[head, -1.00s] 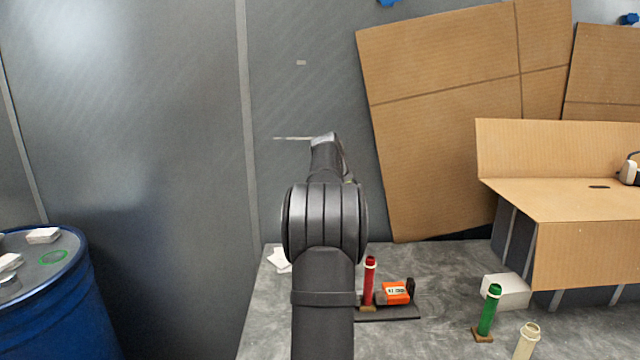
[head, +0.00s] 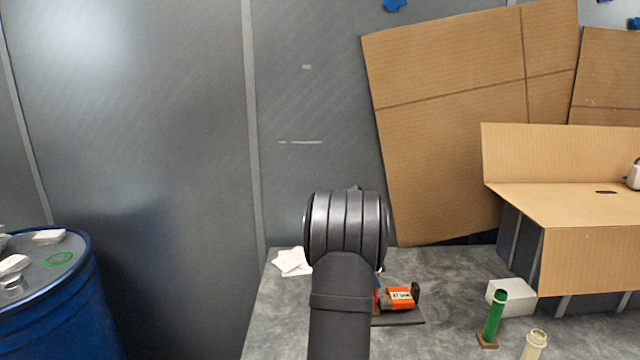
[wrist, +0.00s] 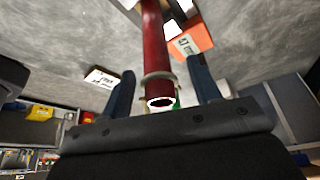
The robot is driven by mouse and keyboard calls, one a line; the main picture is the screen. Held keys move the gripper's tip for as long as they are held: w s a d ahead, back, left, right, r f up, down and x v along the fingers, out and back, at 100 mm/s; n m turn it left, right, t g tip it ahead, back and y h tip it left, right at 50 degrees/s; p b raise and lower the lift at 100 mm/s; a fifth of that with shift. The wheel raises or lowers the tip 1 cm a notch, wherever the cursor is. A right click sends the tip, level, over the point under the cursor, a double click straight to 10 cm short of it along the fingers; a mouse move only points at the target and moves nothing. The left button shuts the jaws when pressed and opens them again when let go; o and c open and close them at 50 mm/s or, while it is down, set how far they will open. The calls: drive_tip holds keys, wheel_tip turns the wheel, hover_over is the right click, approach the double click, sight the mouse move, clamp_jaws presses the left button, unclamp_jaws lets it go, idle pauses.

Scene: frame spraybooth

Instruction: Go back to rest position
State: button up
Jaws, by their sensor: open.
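My gripper (wrist: 162,66) is open in the wrist view, with one dark finger on each side of the red tube (wrist: 154,45). The tube's pale open rim (wrist: 160,103) shows near the palm; I cannot tell whether either finger touches it. In the head view my arm rises from the bottom centre and hides the gripper. Only a thin sliver of the red tube (head: 376,301) shows there, beside my arm. An orange device (head: 401,297) with a pale label stands next to it on a dark base plate (head: 408,320).
A green tube (head: 494,315), a cream tube (head: 535,344) and a white box (head: 513,297) stand at right on the grey table (head: 450,270). Cardboard (head: 440,110) leans behind. White sheets (head: 291,262) lie at the table's left. A blue drum (head: 60,310) stands further left.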

drive_tip(key=v, duration=1.8)
drive_tip(key=x, duration=1.8)
drive_tip(key=shift+s, duration=0.8)
drive_tip(key=shift+o, duration=0.2)
